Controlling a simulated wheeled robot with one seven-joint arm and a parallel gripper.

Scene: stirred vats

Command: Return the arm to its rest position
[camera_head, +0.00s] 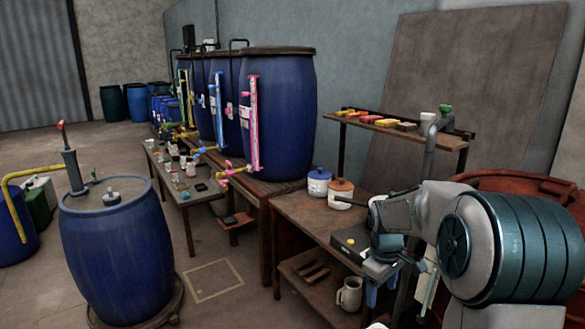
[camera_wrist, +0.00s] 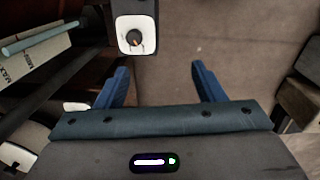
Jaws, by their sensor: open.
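My gripper (camera_wrist: 162,84) is open in the wrist view, with its two blue fingers apart and nothing between them. Bare floor and a dark unit with a white face and a round knob (camera_wrist: 135,38) show beyond the fingers. In the head view my arm (camera_head: 510,245) reaches in from the lower right. My gripper (camera_head: 380,292) hangs low there, pointing down beside the right end of the wooden workbench (camera_head: 290,208). Its fingertips are partly hidden in that view.
The bench holds a blue-lidded pot (camera_head: 319,182) and an orange-lidded pot (camera_head: 340,193); a mug (camera_head: 349,294) stands on its lower shelf. A blue drum (camera_head: 117,255) stands at left. Tall blue vats (camera_head: 278,115) line the wall. A red drum (camera_head: 510,182) is behind my arm.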

